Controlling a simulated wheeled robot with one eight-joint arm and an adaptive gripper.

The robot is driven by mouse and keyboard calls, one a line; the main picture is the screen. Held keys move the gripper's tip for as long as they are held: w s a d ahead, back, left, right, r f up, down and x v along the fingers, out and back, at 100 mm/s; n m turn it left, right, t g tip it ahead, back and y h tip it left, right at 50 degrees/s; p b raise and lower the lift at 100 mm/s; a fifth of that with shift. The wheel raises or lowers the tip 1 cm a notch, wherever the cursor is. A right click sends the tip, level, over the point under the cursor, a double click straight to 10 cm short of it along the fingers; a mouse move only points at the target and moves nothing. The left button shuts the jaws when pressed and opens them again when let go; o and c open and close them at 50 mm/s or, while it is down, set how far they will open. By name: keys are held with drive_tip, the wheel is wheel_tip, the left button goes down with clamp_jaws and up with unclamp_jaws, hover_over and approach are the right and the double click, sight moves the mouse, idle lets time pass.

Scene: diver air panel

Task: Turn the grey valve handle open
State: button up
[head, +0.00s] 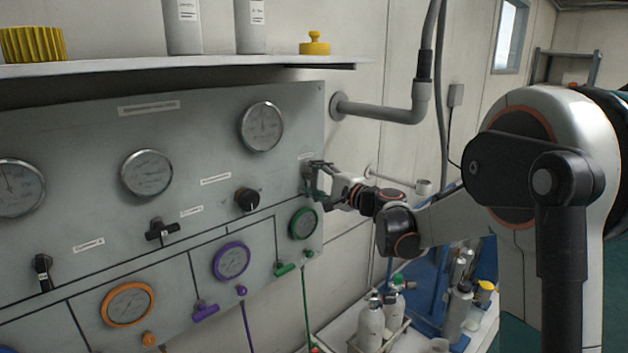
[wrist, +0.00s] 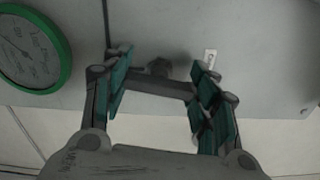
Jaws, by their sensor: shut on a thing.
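The grey valve handle (wrist: 160,86) is a short dark grey bar on a round stem, seen in the wrist view between my finger pads. In the head view it is at the right end of the panel and mostly hidden by my gripper (head: 316,182). My gripper (wrist: 160,95) has teal pads and is shut on the handle, with one finger at each end of the bar. How far the handle is turned cannot be made out.
The green-rimmed gauge (head: 303,223) sits just below my gripper. A black knob (head: 246,199) and a black lever handle (head: 161,231) stand out to the left. A shelf (head: 200,63) runs above. A wall pipe (head: 385,112) and bottles (head: 370,322) are to the right.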

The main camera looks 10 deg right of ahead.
idle(0.4)
drive_tip(key=o, duration=1.1)
drive_tip(key=v, duration=1.2)
